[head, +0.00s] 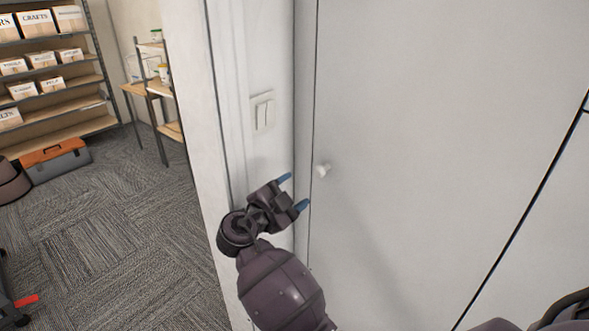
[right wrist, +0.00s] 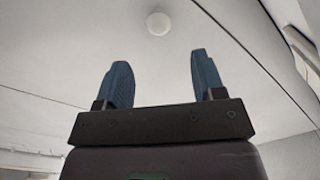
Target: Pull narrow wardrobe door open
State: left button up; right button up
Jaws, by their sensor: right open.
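The white wardrobe door (head: 430,120) fills the right half of the head view and looks shut. Its small round white knob (head: 322,170) sits near the door's left edge. My right gripper (head: 294,192) is open and empty, just left of and below the knob, with its blue fingertips apart from it. In the right wrist view the knob (right wrist: 158,23) shows beyond the two blue fingers (right wrist: 160,80), roughly centred between them and not touching. My left gripper is not in view.
A light switch (head: 263,111) is on the white wall left of the door, close to my gripper. At the far left stand a shelf of labelled boxes (head: 45,60), a grey and orange toolbox (head: 55,160) and a small wooden rack (head: 160,90). Carpet there is mostly clear.

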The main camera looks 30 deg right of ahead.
aim_at(317, 174)
jog(key=p+x, duration=0.2)
jog(key=x, duration=0.7)
jog(key=shift+d+r, duration=0.1)
jog(key=shift+d, duration=0.25)
jog(key=shift+w+d, duration=0.2)
jog(key=shift+d, duration=0.35)
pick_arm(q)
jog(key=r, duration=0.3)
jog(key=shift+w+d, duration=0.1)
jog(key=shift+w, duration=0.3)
pick_arm(e)
jog(key=shift+c, duration=0.2)
grip_shut()
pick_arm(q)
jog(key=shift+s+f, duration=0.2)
pick_arm(e)
jog(key=shift+a, duration=0.1)
